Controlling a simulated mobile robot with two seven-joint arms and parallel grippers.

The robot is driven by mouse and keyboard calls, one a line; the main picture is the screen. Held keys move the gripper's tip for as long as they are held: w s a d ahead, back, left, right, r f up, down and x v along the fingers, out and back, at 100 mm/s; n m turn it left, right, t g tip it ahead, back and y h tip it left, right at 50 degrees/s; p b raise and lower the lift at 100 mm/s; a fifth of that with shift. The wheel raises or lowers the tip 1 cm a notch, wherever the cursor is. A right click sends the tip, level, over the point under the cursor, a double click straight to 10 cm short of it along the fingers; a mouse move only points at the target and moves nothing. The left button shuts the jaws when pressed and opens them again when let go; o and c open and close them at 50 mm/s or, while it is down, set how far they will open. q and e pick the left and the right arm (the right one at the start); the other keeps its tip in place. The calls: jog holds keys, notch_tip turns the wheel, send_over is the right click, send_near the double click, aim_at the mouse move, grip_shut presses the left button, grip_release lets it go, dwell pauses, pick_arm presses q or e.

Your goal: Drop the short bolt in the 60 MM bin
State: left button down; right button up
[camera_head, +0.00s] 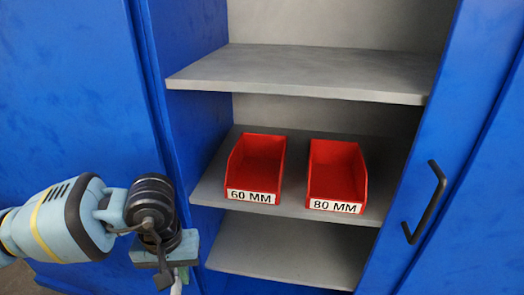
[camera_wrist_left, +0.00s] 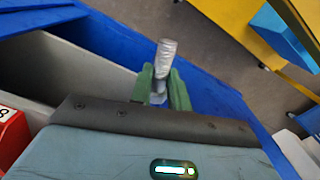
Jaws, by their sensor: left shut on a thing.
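My left gripper (camera_head: 176,277) is low at the left in the head view, in front of the cabinet and left of the bins. In the left wrist view its green fingers (camera_wrist_left: 161,90) are shut on a grey metal bolt (camera_wrist_left: 166,55), which sticks out past the fingertips. The red 60 MM bin (camera_head: 233,178) stands on the middle shelf, to the right of and above the gripper in the head view. Its visible inside looks empty. My right gripper is not in view.
The red 80 MM bin (camera_head: 360,180) stands right of the 60 MM bin. An upper shelf (camera_head: 300,72) lies above the bins and a lower shelf (camera_head: 290,250) below. The open blue door with a black handle (camera_head: 438,200) is at the right.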

pick_arm(q)
jog(key=shift+m, duration=0.6)
jog(key=a, duration=0.1)
jog(key=w+a, duration=0.1)
jog(key=a, duration=0.2)
jog(key=shift+w+a, duration=0.3)
jog(key=shift+w, duration=0.05)
jog(key=s+f, duration=0.4)
jog(key=f, duration=1.1)
